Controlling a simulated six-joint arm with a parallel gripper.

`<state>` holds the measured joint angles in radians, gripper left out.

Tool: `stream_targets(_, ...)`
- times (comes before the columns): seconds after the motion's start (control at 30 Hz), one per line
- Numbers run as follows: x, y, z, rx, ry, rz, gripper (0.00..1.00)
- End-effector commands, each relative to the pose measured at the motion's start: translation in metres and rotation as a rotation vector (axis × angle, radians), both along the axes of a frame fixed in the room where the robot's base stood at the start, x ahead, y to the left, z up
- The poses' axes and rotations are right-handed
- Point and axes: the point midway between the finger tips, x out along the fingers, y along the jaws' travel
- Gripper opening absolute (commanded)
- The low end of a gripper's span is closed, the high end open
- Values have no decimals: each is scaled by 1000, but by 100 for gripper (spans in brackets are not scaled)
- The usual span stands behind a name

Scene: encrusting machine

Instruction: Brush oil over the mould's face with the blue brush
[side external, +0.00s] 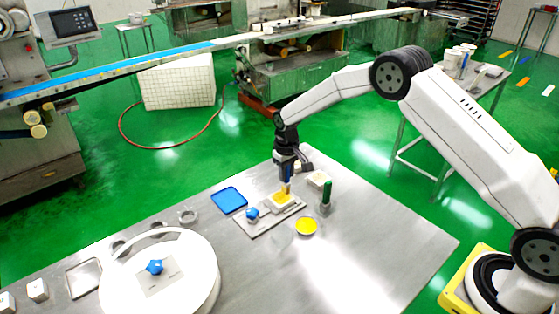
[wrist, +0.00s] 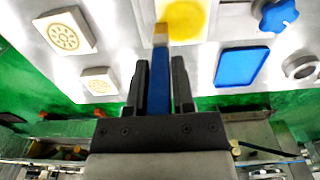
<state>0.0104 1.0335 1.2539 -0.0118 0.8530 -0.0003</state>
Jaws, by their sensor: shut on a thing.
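My gripper (wrist: 160,85) is shut on the blue brush (wrist: 157,92), which also shows pointing down in the side view (side external: 287,187). Its pale bristles (wrist: 160,36) are at the lower left edge of a yellow round area on the mould (wrist: 204,30). I cannot tell whether they touch it. In the side view the mould, with its yellow face (side external: 282,201), sits on a metal plate (side external: 268,223) directly below my gripper. A yellow dish (side external: 306,226) stands in front of the plate. A green-handled brush (side external: 327,190) stands upright in a holder to the right.
A blue tray (side external: 229,200) lies left of the plate, and a blue knob (side external: 252,213) is on the plate's left part. Cream patterned blocks (wrist: 66,38) lie beside the mould. A large white round stand (side external: 195,275) fills the front left. The table's right front is clear.

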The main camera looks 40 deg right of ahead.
Motion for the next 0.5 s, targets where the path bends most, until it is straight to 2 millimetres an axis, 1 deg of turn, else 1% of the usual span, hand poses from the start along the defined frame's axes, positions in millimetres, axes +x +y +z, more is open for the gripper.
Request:
stream_targets(0.07,0,-8,0,0,0,-1,0)
stream_targets(0.13,0,-8,5,0,-1,1,0)
stream_targets(0.2,1,-7,23,0,-6,1,0)
stream_targets(0.27,0,-7,27,0,-2,1,0)
stream_targets(0.5,0,-7,48,0,-1,1,0)
